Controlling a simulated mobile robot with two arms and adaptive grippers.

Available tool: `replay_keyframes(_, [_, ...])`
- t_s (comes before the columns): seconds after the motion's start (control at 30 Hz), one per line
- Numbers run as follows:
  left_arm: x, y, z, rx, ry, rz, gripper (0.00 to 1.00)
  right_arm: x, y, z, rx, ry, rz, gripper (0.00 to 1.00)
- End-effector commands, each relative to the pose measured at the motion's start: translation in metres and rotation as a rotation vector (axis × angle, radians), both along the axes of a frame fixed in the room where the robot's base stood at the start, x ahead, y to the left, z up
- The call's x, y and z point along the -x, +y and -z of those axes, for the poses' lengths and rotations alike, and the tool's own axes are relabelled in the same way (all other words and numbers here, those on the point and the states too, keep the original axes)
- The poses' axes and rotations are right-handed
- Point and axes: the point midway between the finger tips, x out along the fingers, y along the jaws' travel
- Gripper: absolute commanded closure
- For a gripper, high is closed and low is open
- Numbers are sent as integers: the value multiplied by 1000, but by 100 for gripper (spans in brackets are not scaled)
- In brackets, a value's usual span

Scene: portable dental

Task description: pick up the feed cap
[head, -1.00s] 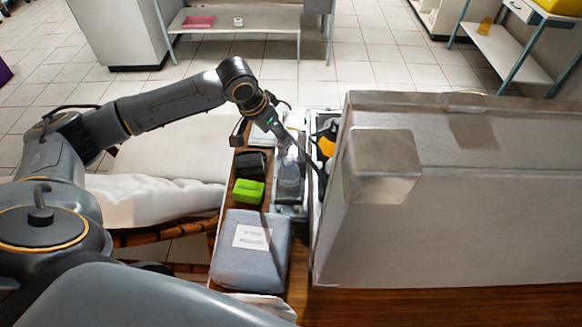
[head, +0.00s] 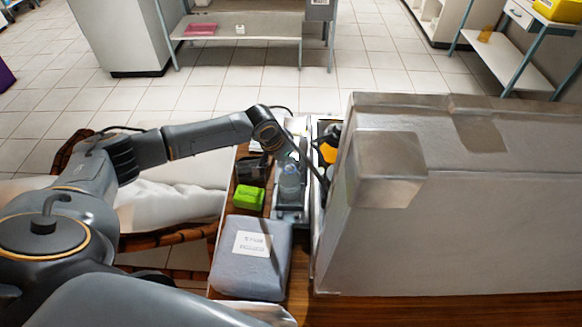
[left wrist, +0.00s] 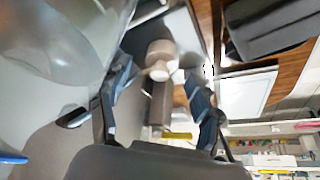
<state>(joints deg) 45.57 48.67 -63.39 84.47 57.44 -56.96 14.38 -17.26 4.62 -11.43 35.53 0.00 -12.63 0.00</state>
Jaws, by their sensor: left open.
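A pale beige, rounded cap-like piece (left wrist: 160,52), which looks like the feed cap, shows in the left wrist view on top of a grey-brown stem or bar. My left gripper (left wrist: 157,78) is open, with one dark finger on each side of this piece. I cannot tell if either finger touches it. The fingers and the cap cannot be made out there. My right gripper is not in view.
A large grey case (head: 470,220) stands close on the right, like a wall. A green box (head: 248,198), a dark box (head: 251,170) and a grey padded pouch (head: 251,275) sit on the wooden surface at left. In the wrist view a clear rounded vessel (left wrist: 60,40) fills the upper left.

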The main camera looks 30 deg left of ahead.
Motion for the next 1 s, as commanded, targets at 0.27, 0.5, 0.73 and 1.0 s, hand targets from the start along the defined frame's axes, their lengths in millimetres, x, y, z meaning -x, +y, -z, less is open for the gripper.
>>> replay_keyframes(0.27, [-8,-3,22,0,0,0,35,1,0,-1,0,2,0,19])
replay_keyframes(0.5, [-8,-3,22,0,0,0,48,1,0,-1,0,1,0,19])
replay_keyframes(0.73, [-8,-3,21,0,0,0,84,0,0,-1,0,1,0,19])
replay_keyframes(1.0, [-8,-3,19,0,-1,0,84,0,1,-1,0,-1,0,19])
